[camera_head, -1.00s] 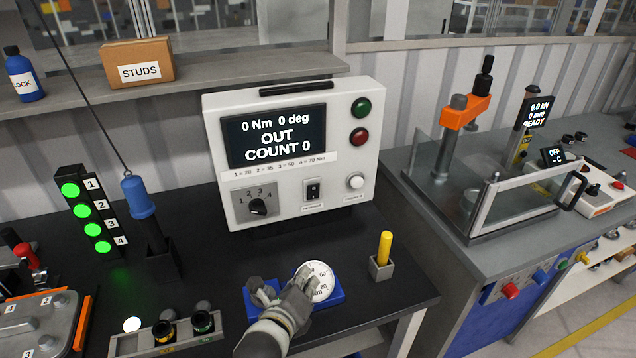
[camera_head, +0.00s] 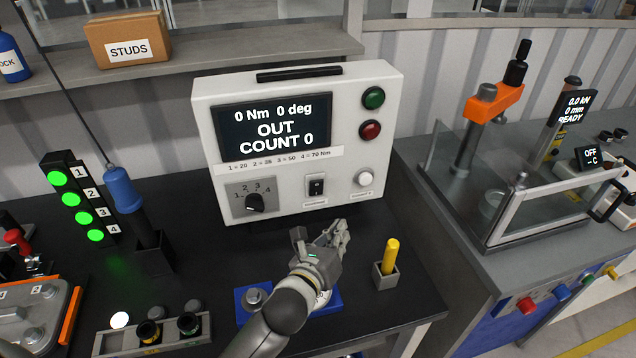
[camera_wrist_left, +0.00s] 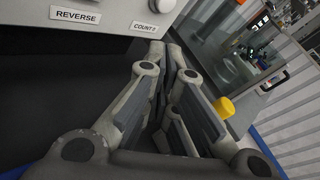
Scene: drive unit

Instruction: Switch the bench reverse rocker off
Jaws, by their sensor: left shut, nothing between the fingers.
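The reverse rocker (camera_head: 316,187) is a small black switch on the front of the white controller box (camera_head: 295,150), with a label below it. The wrist view shows the REVERSE label (camera_wrist_left: 75,15) at the upper left; the rocker itself is out of that frame. My left gripper (camera_head: 342,232) is shut and empty. It is below and a little right of the rocker, apart from it, above the blue-based gauge. The wrist view shows its fingers (camera_wrist_left: 170,50) together, close below the box's lower edge. My right gripper is not in view.
A white button (camera_head: 364,178) sits right of the rocker, and a selector knob (camera_head: 255,203) left of it. A yellow peg (camera_head: 390,256) in a grey holder stands right of my gripper. A blue tool (camera_head: 122,190) hangs on a cord at left. A blue base (camera_head: 254,302) lies under my arm.

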